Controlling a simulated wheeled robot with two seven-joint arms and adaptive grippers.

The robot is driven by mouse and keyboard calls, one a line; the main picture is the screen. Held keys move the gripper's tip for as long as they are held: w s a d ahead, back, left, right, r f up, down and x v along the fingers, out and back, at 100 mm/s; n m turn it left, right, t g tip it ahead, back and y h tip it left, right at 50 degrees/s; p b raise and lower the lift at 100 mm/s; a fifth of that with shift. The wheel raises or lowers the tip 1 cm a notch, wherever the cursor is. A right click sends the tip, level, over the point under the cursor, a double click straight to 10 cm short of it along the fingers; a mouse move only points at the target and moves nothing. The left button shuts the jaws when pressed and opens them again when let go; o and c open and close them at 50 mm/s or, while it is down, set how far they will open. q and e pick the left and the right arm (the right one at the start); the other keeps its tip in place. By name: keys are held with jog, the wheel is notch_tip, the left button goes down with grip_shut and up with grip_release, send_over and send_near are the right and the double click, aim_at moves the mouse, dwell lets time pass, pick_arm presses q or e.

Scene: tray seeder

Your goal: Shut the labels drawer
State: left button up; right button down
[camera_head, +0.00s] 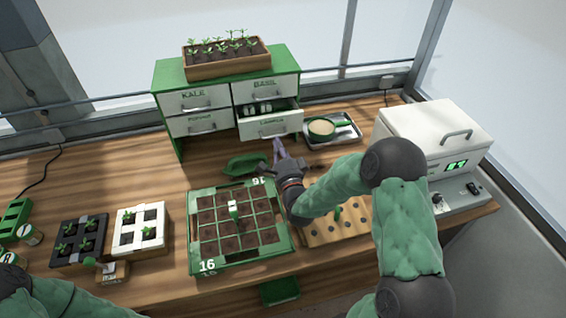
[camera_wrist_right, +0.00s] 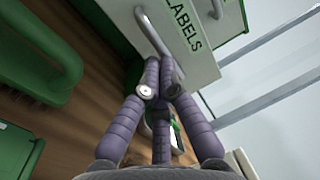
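The labels drawer (camera_head: 272,125) is the lower right drawer of the green and white cabinet (camera_head: 170,77). It stands pulled out, with several small pale items in it. Its white front with the word LABELS and a grey bar handle (camera_wrist_right: 155,32) shows close up in the right wrist view. My right gripper (camera_head: 278,146) is just in front of this drawer front. Its purple fingers (camera_wrist_right: 160,72) are drawn together at the tips by the handle's lower end; whether they touch it I cannot tell.
The other drawers, including KALE (camera_head: 193,100) and BASIL (camera_head: 263,90), are shut. A seedling box (camera_head: 229,68) stands on the cabinet. A metal tray with a bowl (camera_head: 322,128) is right of the open drawer. A green scoop (camera_head: 245,165) and a seed tray (camera_head: 197,261) lie in front.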

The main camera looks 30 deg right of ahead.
aim_at(274, 133)
jog(key=b+x, duration=0.1)
jog(key=x, duration=0.1)
jog(key=f+b+x, duration=0.1)
jog(key=x, duration=0.2)
jog(key=b+x, duration=0.1)
jog(key=x, duration=0.1)
jog(key=shift+w+d+f, duration=0.15)
jog(key=shift+w+f, duration=0.1)
jog(key=shift+w, duration=0.2)
pick_arm(q)
notch_tip(274, 133, down, 4)
jog(key=shift+s+f+b, duration=0.1)
jog(key=shift+b, duration=0.2)
pick_arm(e)
jog(key=shift+w+d+r, duration=0.1)
jog(key=shift+r, duration=0.1)
jog(key=shift+r, duration=0.1)
